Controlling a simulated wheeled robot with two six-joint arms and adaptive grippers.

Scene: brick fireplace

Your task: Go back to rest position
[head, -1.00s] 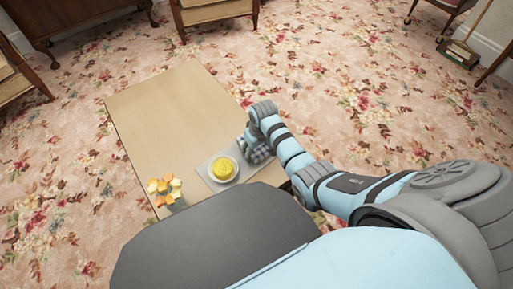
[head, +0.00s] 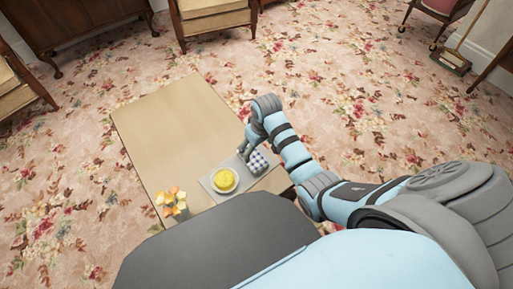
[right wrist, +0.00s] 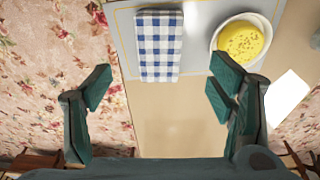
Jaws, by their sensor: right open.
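My right gripper (head: 243,149) is above the far edge of a grey mat on the wooden table. In the right wrist view its two fingers (right wrist: 162,84) are wide apart with nothing between them. A blue and white checked cloth (head: 258,162) lies flat on the mat, below and clear of the fingers; it also shows in the right wrist view (right wrist: 159,46). A white bowl of yellow food (head: 225,179) stands beside the cloth and shows in the right wrist view (right wrist: 243,41). My left gripper is not in view.
The wooden table (head: 175,120) is bare over its far part. Orange and yellow flowers (head: 171,198) stand near its left front edge. The grey mat (head: 207,184) lies at the near end. Chairs and a dark cabinet (head: 75,30) stand at the back on flowered carpet.

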